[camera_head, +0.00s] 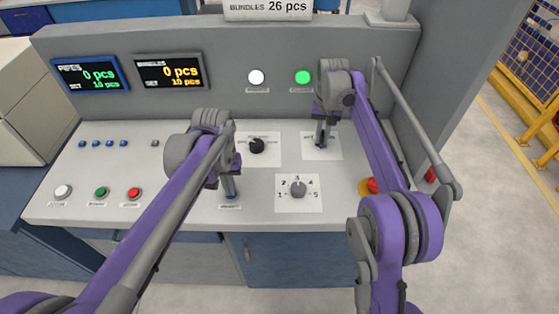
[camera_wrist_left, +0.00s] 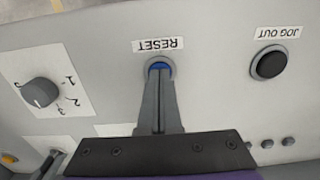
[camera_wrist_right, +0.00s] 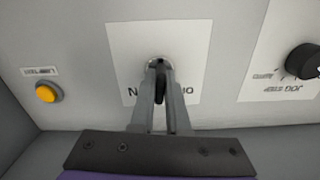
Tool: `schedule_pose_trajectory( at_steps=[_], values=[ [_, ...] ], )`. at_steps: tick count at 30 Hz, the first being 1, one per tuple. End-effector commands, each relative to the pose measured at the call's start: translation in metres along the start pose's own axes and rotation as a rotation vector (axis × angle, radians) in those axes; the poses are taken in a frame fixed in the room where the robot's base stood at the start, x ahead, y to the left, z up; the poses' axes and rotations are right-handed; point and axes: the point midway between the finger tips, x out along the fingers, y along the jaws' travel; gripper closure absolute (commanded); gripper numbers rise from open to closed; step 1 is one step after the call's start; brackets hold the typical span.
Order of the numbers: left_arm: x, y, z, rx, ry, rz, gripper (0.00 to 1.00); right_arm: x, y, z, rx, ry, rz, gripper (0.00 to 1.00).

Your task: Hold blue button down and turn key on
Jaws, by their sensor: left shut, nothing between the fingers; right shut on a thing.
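The blue button (camera_wrist_left: 160,68), labelled RESET, is on the sloped panel. It also shows in the head view (camera_head: 232,196) below my left fingertips. My left gripper (camera_wrist_left: 160,82) is shut, empty, with its tips on or just over the button; how far it is pressed cannot be told. The key switch (camera_wrist_right: 158,64) sits on a white label plate, its text partly hidden by my fingers. My right gripper (camera_wrist_right: 159,80) is shut on the dark key (camera_wrist_right: 160,88). In the head view my right gripper (camera_head: 320,144) reaches down to that plate.
A black selector (camera_head: 257,146) and a numbered grey dial (camera_head: 298,188) lie between and near the arms. A red emergency stop (camera_head: 373,186) is at the right. White, green and red buttons (camera_head: 101,192) are at the left. A green lamp (camera_head: 303,77) is bright.

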Motion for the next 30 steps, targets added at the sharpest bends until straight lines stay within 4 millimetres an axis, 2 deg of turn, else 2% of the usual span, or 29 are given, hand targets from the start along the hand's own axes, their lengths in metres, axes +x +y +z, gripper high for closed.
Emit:
schedule_pose_trajectory(
  at_steps=[9,19,25,30],
  values=[
    [0.0045,0.0016,0.0031,0.001,-0.008,0.003,1.0,0.0014,-0.0004,0.0003,0.28,-0.001,0.0,1.0],
    [0.0045,0.0016,0.0031,0.001,-0.008,0.003,1.0,0.0014,-0.0004,0.0004,0.315,-0.001,0.0,1.0],
    [0.0045,0.0016,0.0031,0.001,-0.008,0.003,1.0,0.0014,-0.0004,0.0004,0.526,-0.001,0.0,1.0],
    [0.0045,0.0015,0.0031,0.001,-0.008,0.003,1.0,0.0014,-0.0004,0.0004,0.597,-0.001,0.0,1.0]
  ],
)
